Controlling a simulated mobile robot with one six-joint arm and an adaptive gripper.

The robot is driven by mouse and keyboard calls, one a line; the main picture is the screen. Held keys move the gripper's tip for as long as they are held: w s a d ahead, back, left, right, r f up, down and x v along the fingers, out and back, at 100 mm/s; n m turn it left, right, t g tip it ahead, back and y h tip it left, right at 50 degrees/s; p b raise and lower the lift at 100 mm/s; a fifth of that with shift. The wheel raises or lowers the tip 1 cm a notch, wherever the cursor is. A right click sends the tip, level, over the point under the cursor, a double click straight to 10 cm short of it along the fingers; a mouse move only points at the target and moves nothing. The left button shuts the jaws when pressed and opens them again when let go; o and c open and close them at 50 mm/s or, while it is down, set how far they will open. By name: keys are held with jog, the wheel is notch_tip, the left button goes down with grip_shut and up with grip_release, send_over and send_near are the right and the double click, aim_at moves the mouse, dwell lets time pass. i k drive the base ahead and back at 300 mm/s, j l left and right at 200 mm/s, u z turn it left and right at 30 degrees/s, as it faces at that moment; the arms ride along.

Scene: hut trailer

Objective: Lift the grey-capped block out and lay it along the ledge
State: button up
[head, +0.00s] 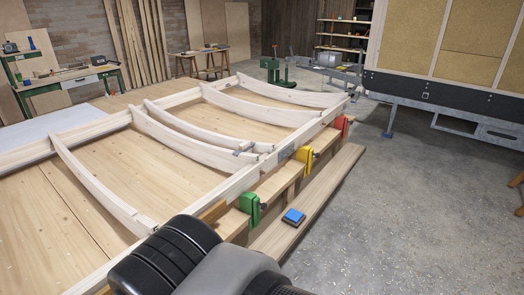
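A small grey-topped block (245,147) shows between the near ends of two curved ribs, close to the frame's front rail; I take it for the grey-capped block. How deep it sits is too small to tell. A long wooden ledge (325,187) runs below and outside the front rail. A blue-topped item (293,217) lies on the ledge toward its near end. Part of my arm fills the bottom centre and hides the near corner of the frame. My gripper is not in view.
Green (250,207), yellow (304,164) and red (341,125) clamps grip the front rail beside the ledge. Curved pale ribs (95,190) cross the framed panel. The concrete floor (420,220) at right is mostly clear. A trailer chassis (450,108) stands at back right.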

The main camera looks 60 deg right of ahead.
aim_at(247, 146)
jog(key=z, duration=1.75)
jog(key=i+l+u, duration=0.3)
jog(key=i+l, duration=0.25)
jog(key=i+l+u, duration=0.15)
jog(key=i+l, duration=0.15)
jog(key=i+l+u, duration=0.1)
jog(key=i+l, duration=0.15)
jog(key=i+l+u, duration=0.15)
jog(key=l, duration=0.3)
jog(key=i+l+u, duration=0.15)
jog(key=i+l, duration=0.2)
jog(key=i+l+u, duration=0.15)
jog(key=l, duration=0.3)
jog(key=i+l+u, duration=0.15)
jog(key=l, duration=0.3)
jog(key=i, duration=0.05)
